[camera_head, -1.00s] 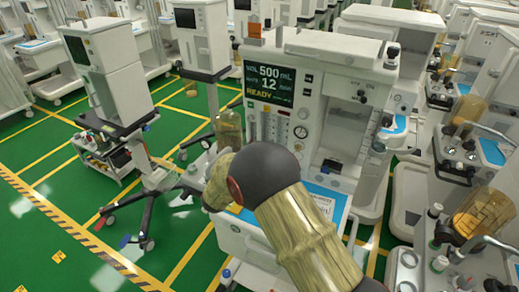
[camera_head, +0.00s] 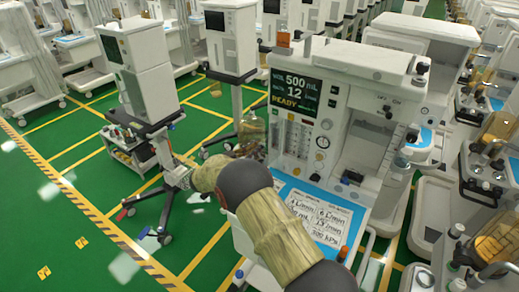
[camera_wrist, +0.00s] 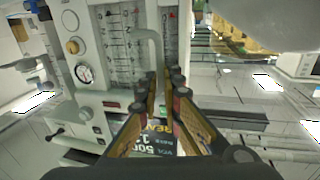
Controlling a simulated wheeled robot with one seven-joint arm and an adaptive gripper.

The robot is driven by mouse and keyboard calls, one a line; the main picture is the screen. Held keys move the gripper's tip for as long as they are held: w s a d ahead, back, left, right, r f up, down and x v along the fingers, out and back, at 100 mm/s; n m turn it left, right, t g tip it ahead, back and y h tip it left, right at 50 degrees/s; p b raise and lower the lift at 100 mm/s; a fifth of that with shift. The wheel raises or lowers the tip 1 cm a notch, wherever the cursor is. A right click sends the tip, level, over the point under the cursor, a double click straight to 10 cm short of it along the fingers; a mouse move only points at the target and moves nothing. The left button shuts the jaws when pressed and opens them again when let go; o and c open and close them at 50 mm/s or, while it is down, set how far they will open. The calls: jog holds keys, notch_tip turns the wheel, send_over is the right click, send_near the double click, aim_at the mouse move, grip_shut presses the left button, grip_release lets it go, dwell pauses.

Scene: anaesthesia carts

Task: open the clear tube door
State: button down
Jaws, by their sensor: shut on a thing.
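The flow tube panel (camera_head: 297,137) is on the front of the white anaesthesia machine, below its dark screen (camera_head: 294,90). In the wrist view, the scaled tubes (camera_wrist: 118,38) stand upright beside a bent grey handle (camera_wrist: 157,50). My gripper (camera_wrist: 165,82) is shut on this handle, which runs down between its fingertips. The clear door is hard to make out, and I cannot tell how far it stands open. In the head view, my arm reaches left of the machine front, and the fingers cannot be made out.
A blue-topped work surface (camera_head: 291,188) with a printed card lies below the panel. A monitor stand (camera_head: 152,140) on wheels is at the left. An amber bellows machine (camera_head: 490,250) is close at the right. Green floor is free at the front left.

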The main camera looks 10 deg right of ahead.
jog(key=shift+w+a+r, duration=0.1)
jog(key=shift+w+r, duration=0.2)
jog(key=shift+r, duration=0.1)
jog(key=c, duration=2)
grip_release()
jog(key=shift+s+f, duration=0.1)
jog(key=shift+f, duration=0.05)
jog(key=v, duration=1.2)
jog(key=shift+f, duration=0.1)
